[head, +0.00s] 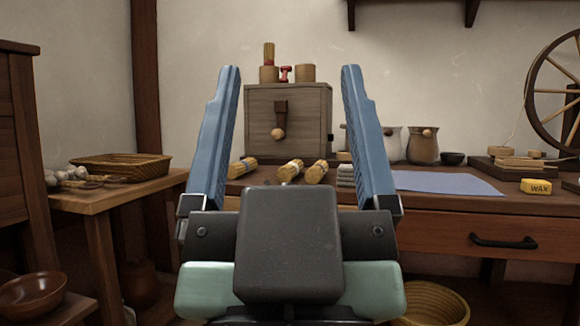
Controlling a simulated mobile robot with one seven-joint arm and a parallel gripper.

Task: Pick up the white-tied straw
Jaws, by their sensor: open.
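Three short straw bundles lie on the wooden workbench in the head view: a left one (242,167), a middle one (290,170) and a right one (317,172). They are small here, and I cannot tell for sure which has the white tie. My gripper (291,69) is open and empty, its two blue fingers pointing up in the picture and wide apart. The bundles show between and beyond the fingers, apart from them. My gripper's dark body hides part of the bench's front below the bundles.
A wooden box (300,120) with a knob stands behind the bundles, with small pots on top. A stack of folded cloth (346,175), jugs (423,146), a blue-grey sheet (445,183) and a yellow wax block (536,187) are to the right. A side table (120,190) with a basket stands left.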

